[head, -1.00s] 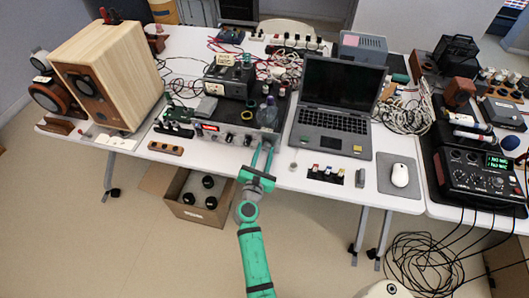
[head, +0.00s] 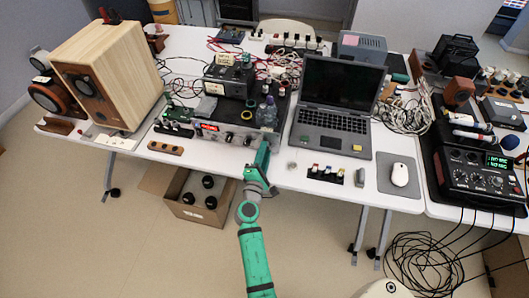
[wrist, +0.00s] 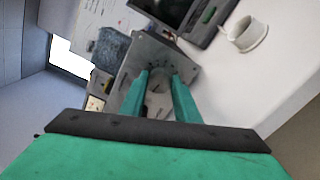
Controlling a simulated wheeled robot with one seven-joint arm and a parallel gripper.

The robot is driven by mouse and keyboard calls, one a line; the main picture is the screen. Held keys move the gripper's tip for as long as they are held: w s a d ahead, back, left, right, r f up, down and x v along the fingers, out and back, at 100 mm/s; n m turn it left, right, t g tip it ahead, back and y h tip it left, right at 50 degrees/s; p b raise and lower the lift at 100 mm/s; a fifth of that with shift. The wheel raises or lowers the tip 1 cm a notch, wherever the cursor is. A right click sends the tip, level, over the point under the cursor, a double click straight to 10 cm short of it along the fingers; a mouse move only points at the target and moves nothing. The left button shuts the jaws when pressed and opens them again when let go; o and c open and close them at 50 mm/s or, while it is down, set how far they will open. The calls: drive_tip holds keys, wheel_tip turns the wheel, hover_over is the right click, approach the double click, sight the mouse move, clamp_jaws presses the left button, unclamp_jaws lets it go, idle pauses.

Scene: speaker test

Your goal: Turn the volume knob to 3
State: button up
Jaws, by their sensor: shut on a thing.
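The amplifier (head: 208,138) is a low grey box at the front edge of the white table, with a red display and a row of dark knobs (head: 229,137). My gripper (head: 265,145) is at the right end of its front panel. In the wrist view, my two green fingers (wrist: 160,82) are shut on a pale round knob (wrist: 157,85) that stands out from the grey panel (wrist: 178,58). The fingers lie one on each side of it. In the head view my gripper hides this knob. I cannot read its scale or pointer.
A laptop (head: 335,108) is close to the right. A wooden speaker (head: 112,75) stands at the left. A cardboard box (head: 185,205) sits on the floor below. Open floor lies in front of the table.

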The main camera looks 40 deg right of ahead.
drive_tip(key=m, duration=0.4)
drive_tip(key=shift+f+m, duration=0.15)
drive_tip(key=shift+m, duration=0.55)
drive_tip(key=o, duration=1.1)
drive_tip(key=shift+c, duration=0.2)
drive_tip(key=v, duration=1)
drive_tip(key=shift+s+a, duration=0.25)
drive_tip(key=shift+s, duration=0.1)
